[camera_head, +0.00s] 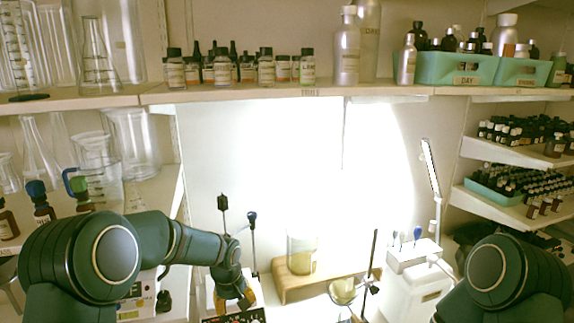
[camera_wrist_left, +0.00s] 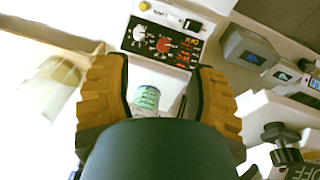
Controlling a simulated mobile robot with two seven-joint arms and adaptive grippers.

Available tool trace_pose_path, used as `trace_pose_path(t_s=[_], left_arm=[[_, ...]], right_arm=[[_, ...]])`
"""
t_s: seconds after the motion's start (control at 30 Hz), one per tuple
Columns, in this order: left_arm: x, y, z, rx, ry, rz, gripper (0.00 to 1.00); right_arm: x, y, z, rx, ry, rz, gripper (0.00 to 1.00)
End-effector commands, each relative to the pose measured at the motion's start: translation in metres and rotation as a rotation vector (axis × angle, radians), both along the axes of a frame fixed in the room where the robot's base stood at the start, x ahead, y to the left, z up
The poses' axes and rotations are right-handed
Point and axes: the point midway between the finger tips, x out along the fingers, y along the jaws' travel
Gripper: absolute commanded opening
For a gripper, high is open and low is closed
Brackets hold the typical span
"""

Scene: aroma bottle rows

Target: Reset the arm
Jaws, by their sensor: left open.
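My left arm reaches in from the left in the head view, and its gripper (camera_head: 236,300) points down over a device with a dark control panel. In the left wrist view the two orange fingers (camera_wrist_left: 160,90) are spread apart, so the gripper is open. A small glass vessel with a green-and-white label (camera_wrist_left: 146,98) shows in the gap between the fingers, apart from both; its lower part is hidden behind my gripper. My right arm shows only as a dark green link at the lower right of the head view, and its gripper is out of view.
The control panel (camera_wrist_left: 163,45) has a red dial. A wooden stand (camera_head: 290,284) holds a glass beaker (camera_head: 302,256). A white device (camera_head: 413,254) stands to the right. Upper shelves hold bottles (camera_head: 222,67) and green bins (camera_head: 456,68). Glassware stands at left.

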Motion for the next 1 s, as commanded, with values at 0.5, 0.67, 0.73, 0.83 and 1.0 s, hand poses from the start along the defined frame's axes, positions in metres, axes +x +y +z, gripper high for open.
trace_pose_path(t_s=[0.5,0.67,0.73,0.83,1.0], left_arm=[[-0.227,-0.035,-0.222,-0.251,-0.026,-0.247,0.57],[-0.261,-0.034,-0.231,-0.242,-0.043,-0.267,0.57],[-0.266,-0.033,-0.232,-0.238,-0.046,-0.270,0.57],[-0.267,-0.033,-0.232,-0.237,-0.049,-0.272,0.57],[-0.266,-0.033,-0.231,-0.237,-0.049,-0.272,0.57]], right_arm=[[-0.004,0.002,-0.064,-0.006,0.011,0.004,0.47],[-0.004,0.003,-0.070,-0.008,0.012,0.005,0.47],[-0.004,0.003,-0.070,-0.008,0.012,0.005,0.47],[-0.004,0.003,-0.070,-0.008,0.012,0.005,0.47],[-0.004,0.003,-0.070,-0.008,0.012,0.005,0.47]])
